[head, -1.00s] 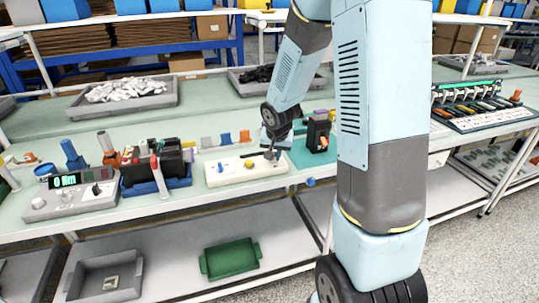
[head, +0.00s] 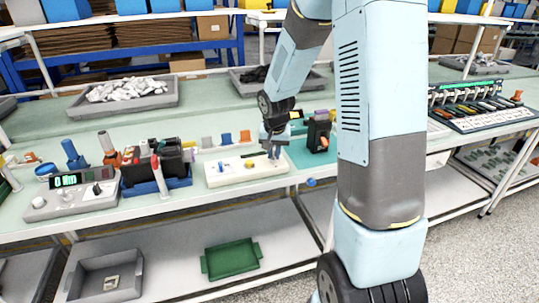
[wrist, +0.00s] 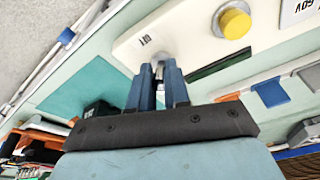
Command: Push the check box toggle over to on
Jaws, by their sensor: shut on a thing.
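The check box (head: 222,177) is a long cream-white box on the bench, with a yellow round button (head: 249,164) on top. My gripper (head: 274,153) points down at the right end of the box. In the wrist view my gripper (wrist: 158,72) has its blue fingers closed around the small metal toggle (wrist: 158,68), which is mostly hidden between them. I cannot tell which way the toggle leans.
A teal mat (head: 300,158) with a black device (head: 318,136) lies just right of the box. A blue tray (head: 157,188) with a dark battery-like unit and a meter with a green display (head: 70,181) stand to the left. Small coloured clips stand behind the box.

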